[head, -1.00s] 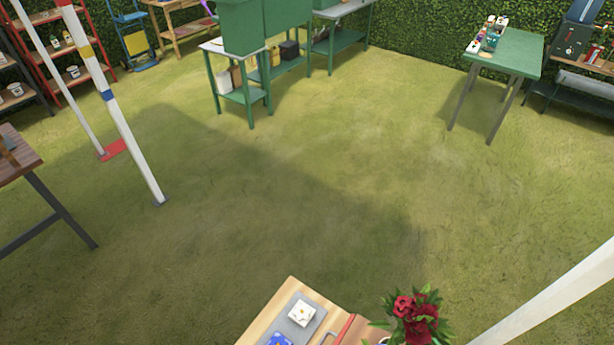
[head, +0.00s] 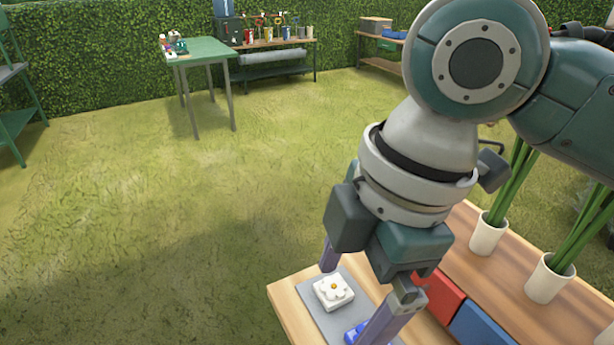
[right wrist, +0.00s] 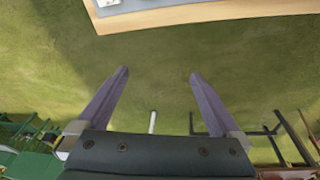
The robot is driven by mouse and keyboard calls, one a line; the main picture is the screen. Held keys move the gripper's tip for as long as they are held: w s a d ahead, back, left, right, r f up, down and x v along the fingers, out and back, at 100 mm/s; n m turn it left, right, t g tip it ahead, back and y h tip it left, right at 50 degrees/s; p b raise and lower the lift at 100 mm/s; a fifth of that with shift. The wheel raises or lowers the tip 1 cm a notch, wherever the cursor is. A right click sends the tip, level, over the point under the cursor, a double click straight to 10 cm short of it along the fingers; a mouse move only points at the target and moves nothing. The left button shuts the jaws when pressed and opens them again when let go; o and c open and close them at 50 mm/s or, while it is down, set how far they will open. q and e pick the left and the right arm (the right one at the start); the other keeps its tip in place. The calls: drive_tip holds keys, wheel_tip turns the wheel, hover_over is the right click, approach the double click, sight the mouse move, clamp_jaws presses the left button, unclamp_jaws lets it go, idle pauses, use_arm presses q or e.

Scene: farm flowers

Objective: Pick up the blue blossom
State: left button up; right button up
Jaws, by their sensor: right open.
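The blue blossom (head: 353,333) lies on a grey tray (head: 318,312) on a wooden table, at the bottom edge of the head view. A finger of my right gripper hides part of it. A white blossom tile (head: 333,290) lies on the same tray. My right gripper (head: 348,305) hangs above the tray in the head view, fingers apart. In the right wrist view its purple fingers (right wrist: 158,75) are spread with nothing between them, and the table edge (right wrist: 200,14) is beyond their tips. My left gripper is not in view.
A red block (head: 440,297) and a blue block (head: 482,325) sit right of the tray. White pots (head: 488,235) with green stems stand farther right. A green table (head: 200,50) stands far back on open grass.

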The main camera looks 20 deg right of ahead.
drive_tip(key=w+d+f+n+b, duration=0.1)
drive_tip(key=d+f+b, duration=0.2)
drive_tip(key=f+b, duration=0.2)
drive_tip(key=w+d+f+g+h+b, duration=0.1)
drive_tip(key=w+d+f+b, duration=0.1)
drive_tip(key=f+b, duration=0.4)
drive_tip(key=w+d+f+n+h+b, duration=0.1)
drive_tip(key=d+f+b, duration=0.2)
drive_tip(key=f+b, duration=0.2)
drive_tip(key=shift+w+d+f+n, duration=0.15)
drive_tip(key=shift+f, duration=0.55)
drive_tip(key=shift+w+d+f+n, duration=0.15)
drive_tip(key=shift+f, duration=0.5)
wheel_tip(320, 180, down, 5)
drive_tip(key=shift+s+d+f+b, duration=0.15)
drive_tip(key=shift+b, duration=0.7)
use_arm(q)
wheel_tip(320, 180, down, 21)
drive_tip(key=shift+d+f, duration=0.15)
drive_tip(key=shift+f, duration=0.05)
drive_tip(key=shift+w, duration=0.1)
use_arm(e)
drive_tip(key=c, duration=1.3)
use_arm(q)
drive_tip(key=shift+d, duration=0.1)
